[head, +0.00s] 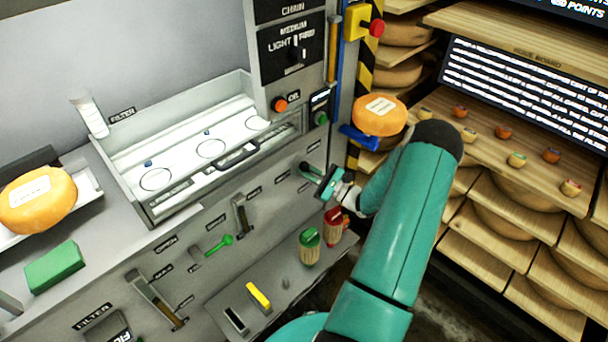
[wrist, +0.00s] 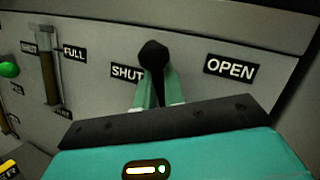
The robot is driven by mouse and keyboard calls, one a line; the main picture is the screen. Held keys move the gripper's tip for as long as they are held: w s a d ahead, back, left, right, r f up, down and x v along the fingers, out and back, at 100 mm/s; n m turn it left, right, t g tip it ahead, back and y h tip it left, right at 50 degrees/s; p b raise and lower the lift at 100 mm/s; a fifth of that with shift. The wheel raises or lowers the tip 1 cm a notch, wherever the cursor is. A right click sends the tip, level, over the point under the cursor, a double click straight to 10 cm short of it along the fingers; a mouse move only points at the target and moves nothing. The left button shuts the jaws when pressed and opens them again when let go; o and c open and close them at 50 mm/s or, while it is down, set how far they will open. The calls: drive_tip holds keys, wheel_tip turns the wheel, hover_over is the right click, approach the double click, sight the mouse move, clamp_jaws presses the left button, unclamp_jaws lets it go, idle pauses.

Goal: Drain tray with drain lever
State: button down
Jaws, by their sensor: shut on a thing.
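The drain lever has a black knob and shows in the wrist view (wrist: 153,54) between a SHUT label (wrist: 127,73) and an OPEN label (wrist: 230,68). It stands about upright in that view, with the knob nearer the SHUT label. My gripper (wrist: 157,88) is shut on the lever just below the knob, with one teal finger on each side. In the head view my gripper (head: 325,180) is at the grey front panel, where the dark lever end (head: 308,168) shows. The tray (head: 183,146) above has a pale floor with several dark rings.
A green-handled lever (head: 222,243) and several other levers sit left on the panel. A low shelf (head: 262,270) holds a green-topped (head: 309,246) and a red-topped container (head: 333,222). Wooden cheese racks (head: 500,150) stand right. An orange cheese wheel (head: 379,115) is behind my arm.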

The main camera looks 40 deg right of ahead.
drive_tip(key=shift+d+r+m+t+h, duration=0.1)
drive_tip(key=shift+d+m+t+h, duration=0.25)
drive_tip(key=shift+m, duration=0.5)
drive_tip(key=shift+d+m+t+h, duration=0.25)
drive_tip(key=shift+d+m, duration=0.05)
drive_tip(key=shift+m, duration=0.55)
drive_tip(key=c, duration=1.5)
unclamp_jaws()
drive_tip(key=shift+s, duration=0.1)
drive_tip(key=v, duration=1.3)
drive_tip(key=shift+s, duration=0.25)
